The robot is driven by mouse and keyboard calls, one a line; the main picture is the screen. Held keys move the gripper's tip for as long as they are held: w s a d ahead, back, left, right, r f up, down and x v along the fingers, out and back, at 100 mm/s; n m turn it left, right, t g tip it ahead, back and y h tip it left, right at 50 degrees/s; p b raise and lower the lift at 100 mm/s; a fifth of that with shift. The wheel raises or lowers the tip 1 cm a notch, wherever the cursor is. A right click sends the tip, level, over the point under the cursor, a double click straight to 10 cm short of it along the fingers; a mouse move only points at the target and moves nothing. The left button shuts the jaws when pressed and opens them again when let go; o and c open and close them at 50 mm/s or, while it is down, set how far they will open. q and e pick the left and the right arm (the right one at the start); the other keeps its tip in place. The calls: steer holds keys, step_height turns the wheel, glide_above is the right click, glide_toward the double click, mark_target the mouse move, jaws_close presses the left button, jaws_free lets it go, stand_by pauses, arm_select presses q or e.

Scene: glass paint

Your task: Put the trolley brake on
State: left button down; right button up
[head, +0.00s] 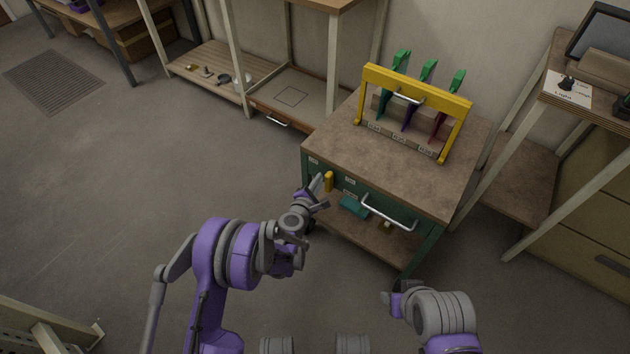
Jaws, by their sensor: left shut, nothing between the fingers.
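The trolley (405,170) is a green-framed unit with a brown top, standing right of the middle in the head view. A small upright yellow lever (328,181) is on its front at the left, beside small white labels. My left gripper (319,192) is shut and empty, at the front left of the trolley, right beside the yellow lever. I cannot tell whether it touches the lever. My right gripper (392,297) is low in front of the trolley, and its fingers do not show clearly. The trolley's wheels are mostly hidden.
A silver handle (388,212) sticks out of the trolley's front. A yellow frame (415,88) with green-handled tools stands on top. A teal item (354,207) lies on the lower shelf. Shelving stands behind, and a bench (590,95) on the right.

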mark_target(328, 182)
arm_select(q)
steer(key=shift+s+d+r, duration=0.2)
steer(key=shift+s+d, duration=0.4)
steer(key=shift+d, duration=0.2)
steer(key=shift+s+d, duration=0.15)
steer(key=shift+d, duration=0.1)
arm_select(e)
steer(key=shift+f, duration=0.15)
arm_select(q)
steer(key=shift+s+d, duration=0.15)
steer(key=shift+d, duration=0.1)
arm_select(e)
steer(key=shift+a, duration=0.1)
arm_select(q)
steer(key=shift+a, duration=0.1)
